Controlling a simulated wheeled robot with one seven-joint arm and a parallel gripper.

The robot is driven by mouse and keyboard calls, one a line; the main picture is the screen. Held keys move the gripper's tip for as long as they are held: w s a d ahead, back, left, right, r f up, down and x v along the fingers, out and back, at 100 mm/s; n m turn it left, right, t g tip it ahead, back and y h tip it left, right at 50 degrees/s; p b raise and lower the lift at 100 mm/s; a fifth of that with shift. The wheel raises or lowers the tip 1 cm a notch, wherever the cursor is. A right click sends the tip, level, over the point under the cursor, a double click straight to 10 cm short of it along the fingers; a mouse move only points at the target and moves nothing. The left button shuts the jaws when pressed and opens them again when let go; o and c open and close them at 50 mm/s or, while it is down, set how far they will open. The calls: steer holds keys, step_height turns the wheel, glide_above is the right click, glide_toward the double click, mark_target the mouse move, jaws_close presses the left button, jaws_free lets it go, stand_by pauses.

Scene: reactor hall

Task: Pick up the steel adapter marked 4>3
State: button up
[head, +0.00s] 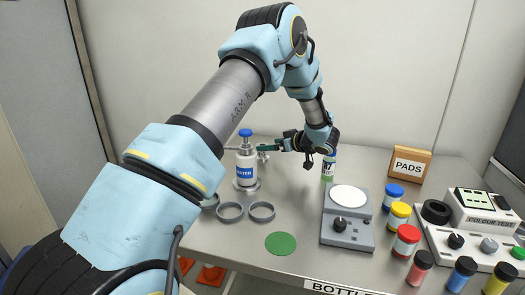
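No marking 4>3 can be read in the head view, so I cannot tell which piece is the adapter. Plain grey metal rings lie on the table: one (230,212), another to its right (262,211), and a third partly hidden behind my arm (210,201). A white bottle labelled WATER (246,168) with a blue cap stands just behind them, with metal fittings around its neck and a metal base under it. My gripper (272,147) is up at the height of the bottle's neck, to its right, pointing left. Its fingers are too small to make out.
A grey device with a white round plate (349,197) stands right of the rings. A green disc (281,243) lies in front. Several coloured jars (406,240), a PADS box (409,164) and a COLOUR TEST console (487,212) fill the right. A labelled bottle (328,168) stands beneath my wrist.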

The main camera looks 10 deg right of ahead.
steer(key=p+x, duration=0.2)
steer(key=x, duration=0.2)
steer(key=shift+w+a+r+p, duration=0.1)
steer(key=shift+w+a+p, duration=0.1)
steer(key=shift+p, duration=0.1)
steer(key=shift+w+a+f, duration=0.25)
steer(key=shift+w+f, duration=0.15)
steer(key=shift+w, duration=0.05)
steer(key=shift+c, duration=0.4)
jaws_close()
